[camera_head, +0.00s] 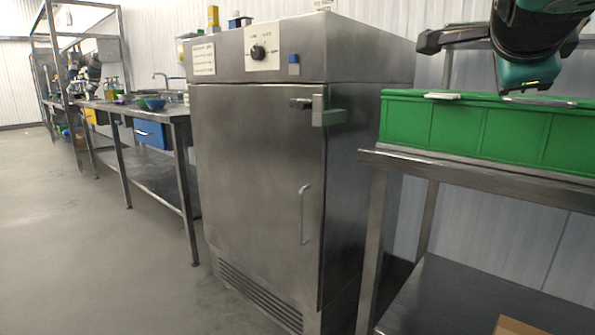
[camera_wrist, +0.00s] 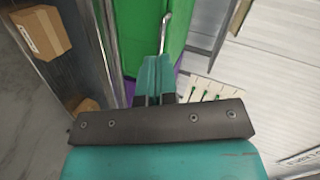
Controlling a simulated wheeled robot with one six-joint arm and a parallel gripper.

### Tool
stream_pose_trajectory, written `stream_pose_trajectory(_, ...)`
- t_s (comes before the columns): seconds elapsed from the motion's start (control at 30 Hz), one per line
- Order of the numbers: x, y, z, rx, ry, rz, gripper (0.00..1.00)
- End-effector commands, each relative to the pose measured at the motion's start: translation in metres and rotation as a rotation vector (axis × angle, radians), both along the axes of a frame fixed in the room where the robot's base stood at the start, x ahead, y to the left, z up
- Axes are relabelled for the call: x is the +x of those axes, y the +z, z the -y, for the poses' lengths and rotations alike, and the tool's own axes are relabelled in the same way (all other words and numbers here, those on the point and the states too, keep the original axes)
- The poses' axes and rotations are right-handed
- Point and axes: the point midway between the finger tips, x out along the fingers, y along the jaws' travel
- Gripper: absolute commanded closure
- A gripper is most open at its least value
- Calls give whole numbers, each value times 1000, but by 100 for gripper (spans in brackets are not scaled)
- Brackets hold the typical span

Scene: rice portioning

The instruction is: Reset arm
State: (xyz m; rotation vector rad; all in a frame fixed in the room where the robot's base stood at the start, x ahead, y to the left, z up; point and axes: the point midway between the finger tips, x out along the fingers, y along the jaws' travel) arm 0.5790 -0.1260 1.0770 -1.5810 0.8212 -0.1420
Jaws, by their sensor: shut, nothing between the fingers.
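In the head view, part of my arm's dark and teal end hangs at the top right, above the green bin (camera_head: 465,128). The fingertips are hard to make out there. In the wrist view, the fingers point toward the green bin (camera_wrist: 150,22) and a metal handle-like bar near it. I cannot tell the exact gap between them.
The bin stands on a metal table (camera_head: 400,160) with a lower shelf. A steel cabinet (camera_head: 258,190) with a knob and shut door stands left of it. A workbench (camera_head: 120,110) lies further left. Cardboard boxes (camera_wrist: 42,32) show in the wrist view. The floor at left is clear.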

Motion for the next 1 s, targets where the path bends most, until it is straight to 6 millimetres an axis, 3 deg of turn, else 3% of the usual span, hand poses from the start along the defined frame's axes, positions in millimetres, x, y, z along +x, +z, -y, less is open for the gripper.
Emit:
stream_pose_trajectory(0.13,15,-70,-36,-212,400,-361,100)
stream_pose_trajectory(0.23,6,-126,-67,-362,738,-598,100)
stream_pose_trajectory(0.4,-46,-206,-113,-568,1338,-862,100)
stream_pose_trajectory(0.53,-94,-242,-139,-671,1734,-921,100)
stream_pose_trajectory(0.77,-179,-271,-170,-793,2327,-808,100)
stream_pose_trajectory(0.83,-180,-242,-172,-806,2343,-797,100)
stream_pose_trajectory(1.0,-180,-199,-172,-804,2339,-799,100)
